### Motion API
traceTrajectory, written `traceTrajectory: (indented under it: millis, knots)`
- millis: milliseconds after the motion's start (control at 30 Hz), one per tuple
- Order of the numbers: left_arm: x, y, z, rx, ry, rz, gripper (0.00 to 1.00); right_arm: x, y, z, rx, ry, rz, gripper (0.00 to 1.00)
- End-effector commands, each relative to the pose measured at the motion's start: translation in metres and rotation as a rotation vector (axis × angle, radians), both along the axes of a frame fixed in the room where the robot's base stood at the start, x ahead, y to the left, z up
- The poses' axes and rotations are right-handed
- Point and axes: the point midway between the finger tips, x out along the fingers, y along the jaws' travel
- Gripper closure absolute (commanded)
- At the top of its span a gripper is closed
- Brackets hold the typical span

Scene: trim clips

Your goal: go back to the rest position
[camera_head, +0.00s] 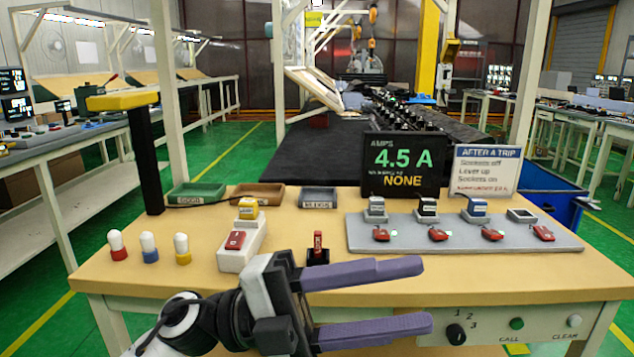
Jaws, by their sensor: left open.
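My left gripper (400,298) comes in from the lower left, over the front edge of the wooden table (130,272). Its two purple fingers point right and stand apart, with nothing between them. Behind it is a small black base with an upright red lever (318,243). To the left of the lever, a white block (240,258) carries a red rocker switch and a yellow-topped piece. My right gripper is not in the picture.
A grey board (365,238) with several red switches lies right. Three pegs with red, blue and yellow bases (150,247) stand left. Three trays (258,195) lie at the back. A display (404,165) reads 4.5 A, beside a sign (486,170). The front panel has a knob (456,334).

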Motion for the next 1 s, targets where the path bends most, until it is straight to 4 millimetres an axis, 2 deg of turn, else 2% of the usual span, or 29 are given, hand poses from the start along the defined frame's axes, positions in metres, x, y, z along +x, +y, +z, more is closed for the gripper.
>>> traceTrajectory:
  millis: [67, 133, 233, 333, 433, 567, 600, 700, 833, 900, 1000]
  knots:
    - [0.021, 0.013, 0.001, -0.146, 0.175, 0.104, 0.56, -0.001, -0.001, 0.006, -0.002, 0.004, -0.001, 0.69]
    - [0.043, 0.03, -0.008, -0.251, 0.323, 0.214, 0.56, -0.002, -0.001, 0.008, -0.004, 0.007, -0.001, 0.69]
    - [0.074, 0.061, -0.04, -0.366, 0.548, 0.387, 0.56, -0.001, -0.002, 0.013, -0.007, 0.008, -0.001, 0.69]
    - [0.095, 0.096, -0.094, -0.437, 0.786, 0.575, 0.56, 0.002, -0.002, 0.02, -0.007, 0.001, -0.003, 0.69]
    - [0.098, 0.132, -0.163, -0.461, 1.023, 0.762, 0.56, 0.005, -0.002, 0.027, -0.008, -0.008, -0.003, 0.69]
    - [0.073, 0.171, -0.252, -0.439, 1.301, 0.967, 0.56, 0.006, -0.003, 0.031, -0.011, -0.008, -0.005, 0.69]
    - [0.06, 0.18, -0.278, -0.423, 1.382, 1.024, 0.56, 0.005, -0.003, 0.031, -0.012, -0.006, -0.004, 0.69]
    - [0.018, 0.202, -0.337, -0.369, 1.574, 1.151, 0.56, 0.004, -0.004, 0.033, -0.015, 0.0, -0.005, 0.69]
    - [-0.04, 0.221, -0.393, -0.287, 1.778, 1.271, 0.56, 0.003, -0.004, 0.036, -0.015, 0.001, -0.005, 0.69]
    - [-0.067, 0.227, -0.413, -0.251, 1.859, 1.312, 0.56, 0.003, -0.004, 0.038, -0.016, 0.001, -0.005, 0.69]
    - [-0.093, 0.232, -0.429, -0.212, 1.932, 1.349, 0.56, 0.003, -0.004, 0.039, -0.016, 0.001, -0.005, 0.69]
